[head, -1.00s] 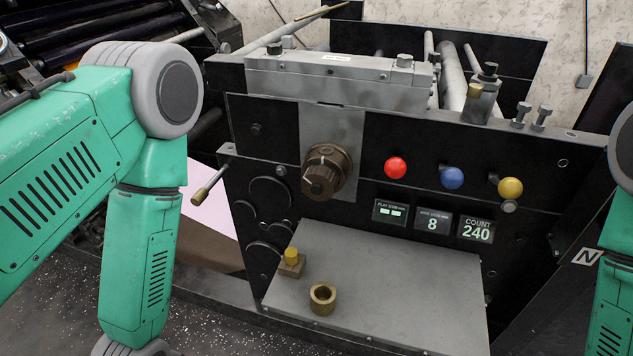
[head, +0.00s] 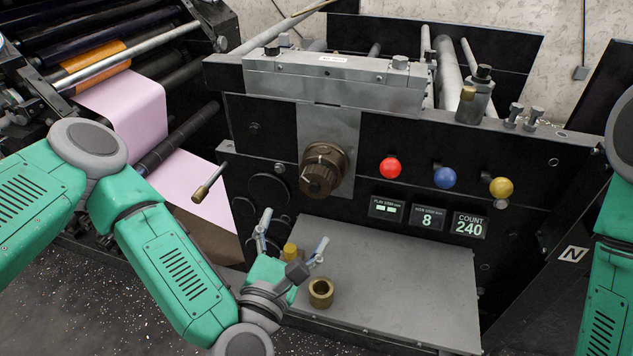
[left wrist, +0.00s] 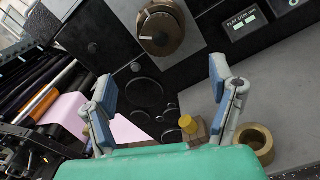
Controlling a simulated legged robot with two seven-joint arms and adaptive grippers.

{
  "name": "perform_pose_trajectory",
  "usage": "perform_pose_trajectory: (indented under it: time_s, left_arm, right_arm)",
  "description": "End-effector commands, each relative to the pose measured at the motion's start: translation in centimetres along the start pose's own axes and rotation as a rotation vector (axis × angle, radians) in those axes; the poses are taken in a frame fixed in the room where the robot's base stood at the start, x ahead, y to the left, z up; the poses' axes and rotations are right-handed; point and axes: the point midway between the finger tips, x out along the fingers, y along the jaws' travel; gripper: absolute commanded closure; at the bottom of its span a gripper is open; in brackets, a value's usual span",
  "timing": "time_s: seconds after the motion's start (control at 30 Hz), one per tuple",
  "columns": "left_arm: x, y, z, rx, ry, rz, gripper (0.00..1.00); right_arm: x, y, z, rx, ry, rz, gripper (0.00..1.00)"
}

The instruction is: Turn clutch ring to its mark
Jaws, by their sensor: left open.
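The clutch ring seems to be the bronze-brown ribbed dial (head: 324,168) on a grey plate on the machine's black front; it also shows at the top of the left wrist view (left wrist: 162,28). I cannot make out its mark. My left gripper (head: 291,236) is open and empty, below and left of the dial and apart from it. In the left wrist view its two blue-padded fingers (left wrist: 166,92) stand wide apart, with the dial beyond them. My right gripper is out of view; only part of my right arm shows at the right edge.
A grey shelf (head: 400,290) carries a loose brass ring (head: 321,292) and a yellow-topped block (head: 290,251), both close to my left gripper. A brass-tipped lever (head: 208,183) sticks out left of the dial. Red (head: 390,168), blue (head: 445,177) and yellow (head: 501,187) knobs sit to the right.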

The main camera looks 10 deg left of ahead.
Motion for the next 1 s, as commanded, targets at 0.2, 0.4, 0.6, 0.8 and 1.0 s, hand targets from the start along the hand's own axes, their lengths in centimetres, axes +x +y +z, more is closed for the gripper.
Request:
perform_pose_trajectory:
  time_s: [0.2,0.4,0.6,0.8,1.0]
  left_arm:
    - [3.8,0.0,0.0,0.006,-0.004,0.002,0.23]
    - [8.2,0.0,0.0,0.007,-0.002,0.0,0.23]
    - [11.4,-0.1,0.0,0.007,-0.002,-0.002,0.23]
    - [12.9,-0.1,0.0,0.006,0.001,-0.004,0.23]
    - [13.1,-0.1,0.0,0.006,0.001,-0.005,0.23]
  right_arm:
    - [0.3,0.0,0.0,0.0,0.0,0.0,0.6]
    - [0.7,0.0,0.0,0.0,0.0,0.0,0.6]
    - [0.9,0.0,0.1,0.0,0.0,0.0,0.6]
    - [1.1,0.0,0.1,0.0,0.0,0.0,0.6]
    - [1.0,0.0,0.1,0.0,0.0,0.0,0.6]
